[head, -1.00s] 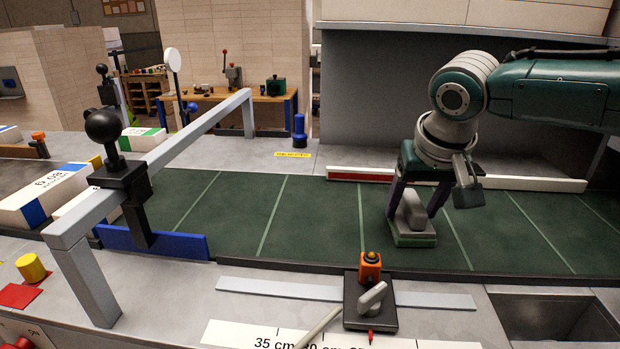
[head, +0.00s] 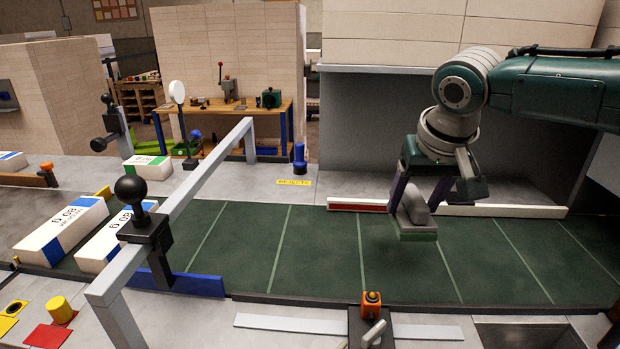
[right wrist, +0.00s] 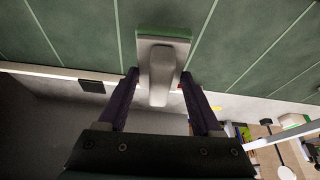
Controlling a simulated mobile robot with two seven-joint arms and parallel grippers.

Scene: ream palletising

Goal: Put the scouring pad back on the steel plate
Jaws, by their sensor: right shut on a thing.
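The scouring pad (head: 417,234) is a green pad under a grey block with a rounded grip. My right gripper (head: 413,208) is shut on its grip, with a dark purple finger on each side. The pad hangs level over the dark green belt (head: 320,240), seemingly a little above it. In the right wrist view the pad (right wrist: 162,66) sits between the fingertips. A flat grey metal strip (head: 290,325) lies on the near bench; I cannot tell whether it is the steel plate. My left gripper is not in view.
A red-and-white rail (head: 480,210) runs behind the pad. A grey gantry bar (head: 200,200) with a black clamp crosses the left of the belt, near wrapped reams (head: 62,228). An orange-topped black fixture (head: 371,303) stands in front. A dark recess (head: 520,337) is at lower right.

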